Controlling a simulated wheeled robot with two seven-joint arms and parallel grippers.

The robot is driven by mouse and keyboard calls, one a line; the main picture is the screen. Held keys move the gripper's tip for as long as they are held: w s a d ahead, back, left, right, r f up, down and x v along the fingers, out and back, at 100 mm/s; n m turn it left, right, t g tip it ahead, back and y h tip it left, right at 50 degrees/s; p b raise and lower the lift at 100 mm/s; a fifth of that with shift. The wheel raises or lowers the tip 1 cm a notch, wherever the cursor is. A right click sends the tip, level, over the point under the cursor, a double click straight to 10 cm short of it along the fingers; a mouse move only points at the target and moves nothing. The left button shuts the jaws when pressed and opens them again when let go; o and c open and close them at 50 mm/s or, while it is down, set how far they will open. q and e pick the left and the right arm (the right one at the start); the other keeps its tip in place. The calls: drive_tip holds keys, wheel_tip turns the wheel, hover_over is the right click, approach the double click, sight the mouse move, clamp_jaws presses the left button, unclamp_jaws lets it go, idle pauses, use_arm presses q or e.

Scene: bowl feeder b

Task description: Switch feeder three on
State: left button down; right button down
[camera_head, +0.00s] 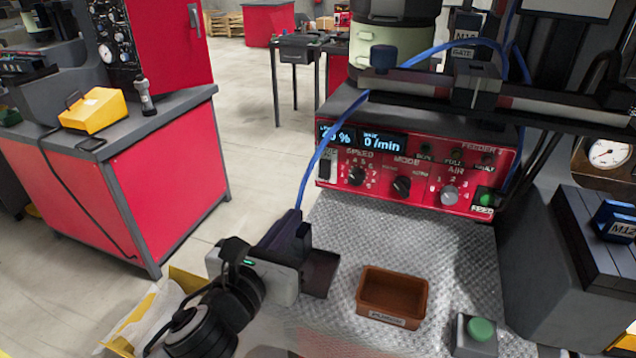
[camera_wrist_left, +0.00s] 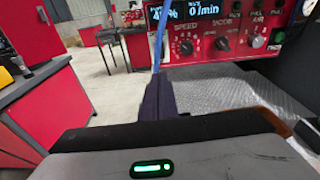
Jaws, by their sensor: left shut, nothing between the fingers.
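The red feeder panel (camera_head: 395,175) stands at the back of the metal-topped bench. It carries two lit displays; the right one (camera_head: 383,141) reads 0 /min. A pale rocker-like switch (camera_head: 325,171) sits at its left end. Beside it are a speed knob (camera_head: 356,176), a mode knob (camera_head: 401,186) and an air knob (camera_head: 449,194). A green button (camera_head: 484,197) marked FEED is at the right end. The panel's label reads FEEDER; its number is unclear. My left gripper (camera_head: 295,218) is shut and empty, in front of and below the panel's left end, apart from it.
A brown bin (camera_head: 365,297) and a green push button on a grey box (camera_head: 480,330) stand on the bench. A blue cable (camera_head: 328,140) hangs past the panel's left side. A dark grey block (camera_head: 570,270) bounds the right. A red cabinet (camera_head: 130,180) stands at left.

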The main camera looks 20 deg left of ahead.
sight(324, 177)
use_arm(q)
drive_tip(key=shift+w+r, duration=0.1)
drive_tip(key=shift+w, duration=0.05)
drive_tip(key=w, duration=0.4)
drive_tip(key=w+f, duration=0.1)
drive_tip(key=w, duration=0.8)
drive_tip(key=shift+w+d+f, duration=0.25)
drive_tip(key=shift+w+f, duration=0.05)
drive_tip(key=shift+f, duration=0.1)
